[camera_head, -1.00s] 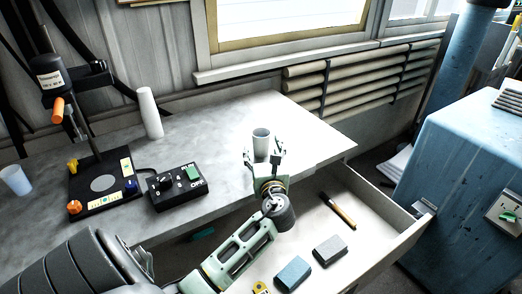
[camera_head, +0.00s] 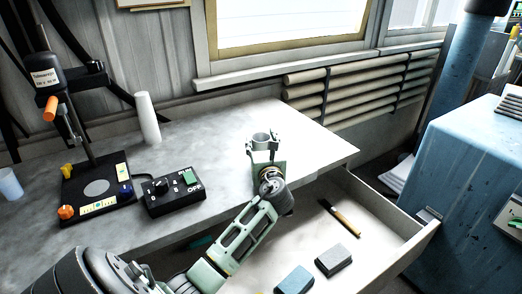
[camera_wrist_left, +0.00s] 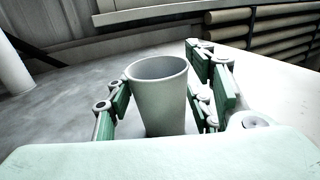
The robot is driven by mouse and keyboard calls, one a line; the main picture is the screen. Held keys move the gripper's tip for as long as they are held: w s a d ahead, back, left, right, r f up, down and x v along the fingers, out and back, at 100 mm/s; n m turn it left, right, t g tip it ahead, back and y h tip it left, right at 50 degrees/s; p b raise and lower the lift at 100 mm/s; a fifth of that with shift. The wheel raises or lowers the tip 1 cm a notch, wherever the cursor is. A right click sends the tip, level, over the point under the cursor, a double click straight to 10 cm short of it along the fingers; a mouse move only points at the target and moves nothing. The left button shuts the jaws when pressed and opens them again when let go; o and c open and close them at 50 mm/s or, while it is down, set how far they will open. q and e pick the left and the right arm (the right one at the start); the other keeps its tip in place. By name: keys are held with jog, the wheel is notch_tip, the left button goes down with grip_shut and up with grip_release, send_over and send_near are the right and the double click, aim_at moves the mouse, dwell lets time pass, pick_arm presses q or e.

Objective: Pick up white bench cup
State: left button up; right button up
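The white bench cup (camera_head: 262,136) stands upright on the grey bench top near its right end. In the left wrist view the cup (camera_wrist_left: 160,100) fills the space between the two green-padded fingers of my left gripper (camera_head: 263,146). The left finger is very close to the cup's wall; a small gap seems to remain at the right finger. The gripper looks open around the cup, though contact is hard to judge. The cup's lower part is hidden by the gripper in the head view. My right gripper is not in view.
A black control box (camera_head: 173,191) and the disperser stand base (camera_head: 97,189) are on the left of the bench. A tall white cylinder (camera_head: 148,117) stands behind. An open drawer (camera_head: 385,236) below holds a grey block (camera_head: 334,260), a blue block (camera_head: 294,279) and a brush-like tool (camera_head: 340,217).

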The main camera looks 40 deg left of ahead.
pick_arm(q)
jog(key=c, duration=0.8)
jog(key=shift+o, duration=0.2)
